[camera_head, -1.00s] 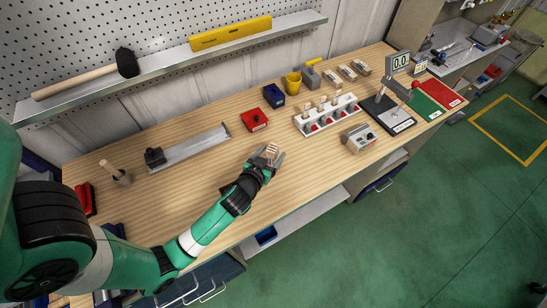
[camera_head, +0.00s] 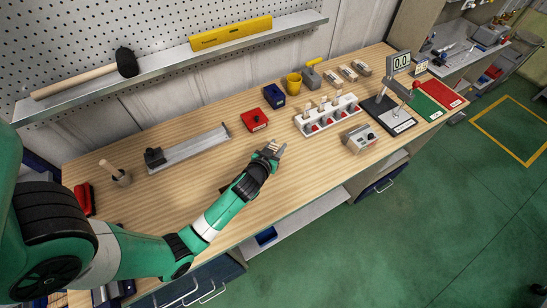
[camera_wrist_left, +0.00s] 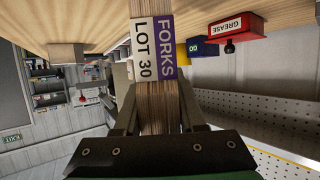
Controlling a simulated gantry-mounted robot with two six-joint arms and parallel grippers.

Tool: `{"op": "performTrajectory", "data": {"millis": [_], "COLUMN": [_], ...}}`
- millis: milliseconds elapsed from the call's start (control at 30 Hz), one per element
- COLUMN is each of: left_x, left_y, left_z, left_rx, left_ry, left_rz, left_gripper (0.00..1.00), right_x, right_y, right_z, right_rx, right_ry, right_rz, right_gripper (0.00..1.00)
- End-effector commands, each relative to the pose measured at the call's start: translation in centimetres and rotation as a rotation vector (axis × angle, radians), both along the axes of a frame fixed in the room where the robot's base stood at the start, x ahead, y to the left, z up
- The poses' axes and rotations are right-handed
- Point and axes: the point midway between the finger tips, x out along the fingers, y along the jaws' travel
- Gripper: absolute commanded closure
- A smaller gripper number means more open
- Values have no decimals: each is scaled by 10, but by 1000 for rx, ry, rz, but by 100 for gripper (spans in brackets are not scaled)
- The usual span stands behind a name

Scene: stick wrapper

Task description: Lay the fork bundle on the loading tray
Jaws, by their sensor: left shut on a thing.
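The fork bundle (camera_wrist_left: 157,105) is a bunch of thin brown wooden sticks with a white and purple label reading "FORKS LOT 30". In the left wrist view it lies between the two fingers of my left gripper (camera_wrist_left: 157,95), which is shut on it. In the head view my left gripper (camera_head: 273,151) is over the middle of the bench, and only a small pale part of the bundle shows there. A long grey metal tray (camera_head: 190,149) with a black block at its left end lies left of the gripper; its top looks empty. My right gripper is not in view.
A red grease box (camera_head: 254,119) and a blue box (camera_head: 274,95) stand behind the gripper. A white rack (camera_head: 328,117) and a small grey device (camera_head: 358,138) stand to the right. A wooden-handled tool (camera_head: 117,174) stands at the left. The bench front (camera_head: 190,205) is clear.

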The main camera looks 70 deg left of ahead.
Motion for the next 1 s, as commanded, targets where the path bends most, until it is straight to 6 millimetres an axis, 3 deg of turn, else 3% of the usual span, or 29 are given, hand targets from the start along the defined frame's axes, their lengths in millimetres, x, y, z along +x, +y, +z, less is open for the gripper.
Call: {"op": "performTrajectory", "data": {"millis": [33,100,133,567,733,933,1000], "left_x": [0,0,0,0,0,-35,-51], "left_y": [0,0,0,0,0,-30,-42], "left_z": [0,0,0,7,38,91,99], "left_rx": [0,0,0,1,0,1,0], "left_ry": [0,0,0,-1,-5,-3,2], "left_rz": [0,0,0,0,0,-3,-5], "left_gripper": [86,99,100,100,100,100,100], "right_x": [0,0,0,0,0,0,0], "right_y": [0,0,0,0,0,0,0], "right_z": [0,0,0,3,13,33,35], "right_rx": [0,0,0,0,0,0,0], "right_ry": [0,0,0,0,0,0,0], "right_rz": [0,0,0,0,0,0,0], "right_gripper": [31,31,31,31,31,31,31]}}
